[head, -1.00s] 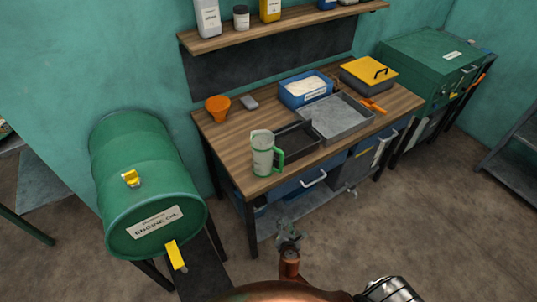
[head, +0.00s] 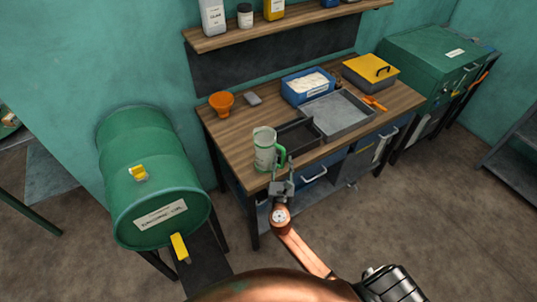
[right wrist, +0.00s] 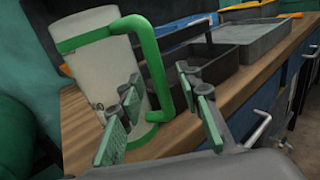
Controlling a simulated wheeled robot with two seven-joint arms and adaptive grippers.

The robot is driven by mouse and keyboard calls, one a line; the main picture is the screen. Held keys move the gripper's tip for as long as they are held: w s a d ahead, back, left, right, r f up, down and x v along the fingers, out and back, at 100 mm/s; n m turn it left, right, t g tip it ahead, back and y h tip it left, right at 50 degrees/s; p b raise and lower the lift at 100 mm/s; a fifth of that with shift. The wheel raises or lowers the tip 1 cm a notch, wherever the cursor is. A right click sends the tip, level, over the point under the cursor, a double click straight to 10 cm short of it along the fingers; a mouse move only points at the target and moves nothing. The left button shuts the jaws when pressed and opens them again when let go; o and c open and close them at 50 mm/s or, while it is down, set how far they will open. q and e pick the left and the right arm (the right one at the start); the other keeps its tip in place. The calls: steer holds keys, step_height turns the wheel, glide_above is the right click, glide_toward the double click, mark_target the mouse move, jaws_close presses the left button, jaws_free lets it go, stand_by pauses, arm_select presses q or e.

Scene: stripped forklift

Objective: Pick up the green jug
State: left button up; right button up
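The green jug is a pale, translucent jug (head: 263,150) with a green rim band and green handle. It stands upright on the front left part of the wooden workbench (head: 232,145). In the right wrist view the jug (right wrist: 95,75) is close, its handle toward me. My right gripper (head: 283,170) is at the bench's front edge by the handle. In the right wrist view the right gripper (right wrist: 162,108) is open, its green-padded fingers either side of the handle's lower part. I cannot tell whether they touch it. My left gripper is not in view.
Right of the jug are a black tray (head: 298,136) and a grey metal tray (head: 338,113). Behind are an orange funnel (head: 221,104) and a blue bin (head: 306,87). A green engine oil drum (head: 150,180) lies left of the bench.

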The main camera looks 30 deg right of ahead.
steer(key=shift+w+d+f, duration=0.1)
steer(key=shift+w+d, duration=0.2)
steer(key=shift+w, duration=0.25)
steer(key=shift+c, duration=0.5)
jaws_close()
